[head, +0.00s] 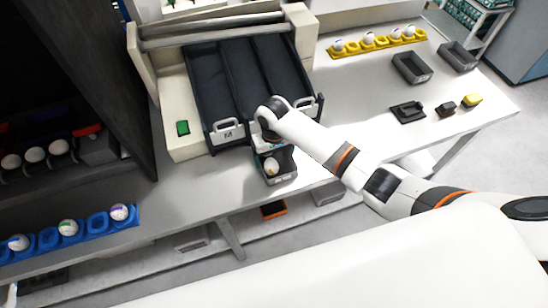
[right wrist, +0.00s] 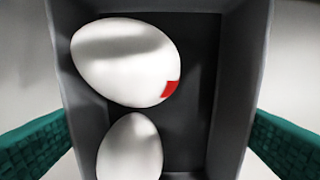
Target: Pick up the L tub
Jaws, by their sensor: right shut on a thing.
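The L tub (head: 281,179) is a small dark grey open box at the front edge of the white table, below the sorter; its label is too small to read. It holds white eggs, and the right wrist view shows two in the tub (right wrist: 198,100), one with a red mark. My right gripper (head: 268,138) is over the tub, partly hidden by its own wrist. Its green finger pads sit on either side of the tub, shut on its walls. I cannot tell whether the tub is clear of the table. My left gripper is not in view.
The sorter (head: 180,92) with dark lanes stands behind the tub. Two empty grey tubs (head: 411,68) (head: 458,56), a black tray (head: 407,112) and a yellow egg holder (head: 375,42) are at right. A blue egg holder (head: 97,223) lies at left.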

